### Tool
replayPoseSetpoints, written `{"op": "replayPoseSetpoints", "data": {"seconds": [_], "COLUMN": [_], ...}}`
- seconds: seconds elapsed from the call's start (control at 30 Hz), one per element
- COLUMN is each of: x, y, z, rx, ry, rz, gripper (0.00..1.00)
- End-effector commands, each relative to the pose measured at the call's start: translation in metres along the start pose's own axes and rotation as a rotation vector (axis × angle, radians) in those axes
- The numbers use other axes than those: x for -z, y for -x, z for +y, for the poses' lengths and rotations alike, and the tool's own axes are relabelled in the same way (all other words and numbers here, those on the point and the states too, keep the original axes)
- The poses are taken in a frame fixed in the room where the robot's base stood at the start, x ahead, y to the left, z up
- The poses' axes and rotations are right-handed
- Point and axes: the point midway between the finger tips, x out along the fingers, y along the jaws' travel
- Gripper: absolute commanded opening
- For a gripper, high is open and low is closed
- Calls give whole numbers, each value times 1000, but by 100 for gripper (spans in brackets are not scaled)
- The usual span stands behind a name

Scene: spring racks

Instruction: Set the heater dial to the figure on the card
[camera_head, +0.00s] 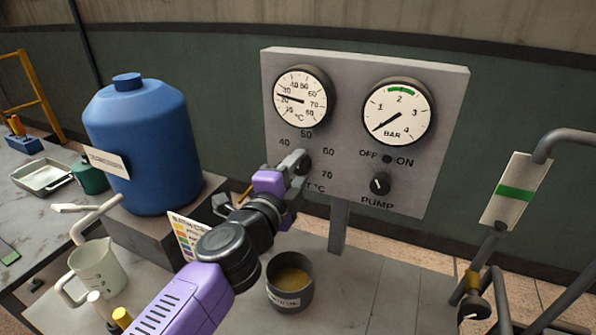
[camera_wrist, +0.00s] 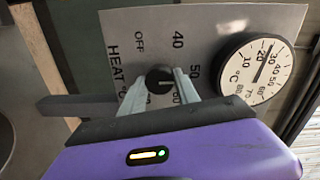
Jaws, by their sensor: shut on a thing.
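The heater dial (camera_wrist: 158,79) is a small black knob on the grey control panel (camera_head: 350,72). Figures 40, 50, 60 and 70 show around it in the head view; OFF also shows in the wrist view. My gripper (camera_wrist: 159,86) is shut on the dial, one finger on each side; in the head view my gripper (camera_head: 297,163) covers most of it. I cannot tell which figure the dial's mark points to. A card (camera_head: 184,236) with coloured rows stands below the blue tank, partly behind my arm; its small print is unreadable.
The temperature gauge (camera_head: 302,96) has its needle between 20 and 30. The pressure gauge (camera_head: 397,112) needle is below 1. The pump knob (camera_head: 380,184) is right of my gripper. A blue tank (camera_head: 145,150), a tin (camera_head: 290,292) and a jug (camera_head: 98,268) stand nearby.

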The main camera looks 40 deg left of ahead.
Motion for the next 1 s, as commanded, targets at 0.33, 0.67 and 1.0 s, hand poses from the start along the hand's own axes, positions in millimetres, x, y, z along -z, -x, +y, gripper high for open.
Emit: {"op": "replayPoseSetpoints", "data": {"seconds": [0.33,0.67,1.0], "x": [0,0,0], "y": [0,0,2], "z": [1,1,0], "rx": [-1,-1,0], "ry": [-25,-24,-24], "rz": [-1,-1,-1], "gripper": [0,59,59]}}
